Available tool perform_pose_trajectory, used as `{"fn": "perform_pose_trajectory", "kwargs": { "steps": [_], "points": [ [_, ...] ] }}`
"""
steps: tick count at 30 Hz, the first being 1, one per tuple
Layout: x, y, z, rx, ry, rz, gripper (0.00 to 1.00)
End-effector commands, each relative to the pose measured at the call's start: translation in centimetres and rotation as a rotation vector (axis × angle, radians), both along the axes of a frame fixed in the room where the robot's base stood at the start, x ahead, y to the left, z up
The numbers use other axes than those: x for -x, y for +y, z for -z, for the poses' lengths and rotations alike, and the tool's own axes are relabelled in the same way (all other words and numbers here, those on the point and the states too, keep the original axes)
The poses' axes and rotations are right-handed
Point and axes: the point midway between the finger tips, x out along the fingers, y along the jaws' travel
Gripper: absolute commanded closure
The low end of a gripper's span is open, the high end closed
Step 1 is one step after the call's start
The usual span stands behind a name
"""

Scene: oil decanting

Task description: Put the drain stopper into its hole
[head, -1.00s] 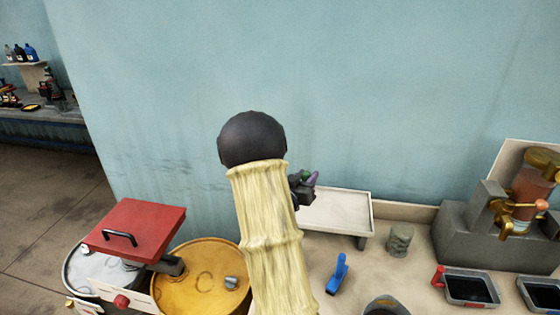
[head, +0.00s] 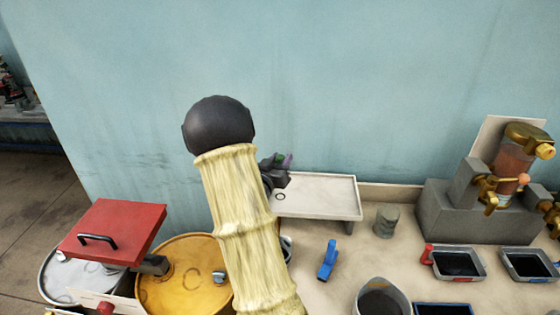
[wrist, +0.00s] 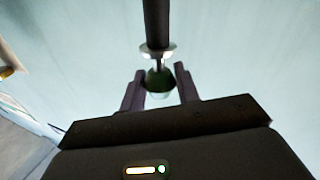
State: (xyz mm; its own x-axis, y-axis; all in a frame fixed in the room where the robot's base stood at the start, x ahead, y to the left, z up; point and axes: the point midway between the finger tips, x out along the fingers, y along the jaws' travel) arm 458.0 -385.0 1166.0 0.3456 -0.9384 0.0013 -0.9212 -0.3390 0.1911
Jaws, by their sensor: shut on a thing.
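My gripper (head: 280,163) is behind my pale sleeved arm, above the back left corner of a white tray. In the wrist view its two dark purplish fingers (wrist: 160,88) are shut on a piece with a rounded green part, a pale collar and a thick dark rod. I take this piece to be the drain stopper (wrist: 157,30).
A yellow drum (head: 180,290) and a red lid with a black handle (head: 115,228) stand at the left. On the bench are a blue object (head: 327,262), a grey cylinder (head: 387,221), a grey bucket (head: 383,301), several dark trays and a brass-tapped vessel (head: 512,165). The wall is close behind.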

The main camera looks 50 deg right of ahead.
Motion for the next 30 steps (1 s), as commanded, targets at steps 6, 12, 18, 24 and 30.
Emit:
{"fn": "perform_pose_trajectory", "kwargs": {
  "steps": [6,12,18,24,30],
  "points": [
    [0.0,0.0,2.2,0.001,0.0,0.0,0.94],
    [0.0,0.0,3.8,0.0,0.001,-0.001,0.94],
    [0.0,0.0,4.8,0.001,0.0,-0.001,0.94],
    [0.0,0.0,4.9,0.001,0.0,0.0,0.94],
    [0.0,0.0,4.9,0.001,0.0,0.0,0.94]
  ]
}}
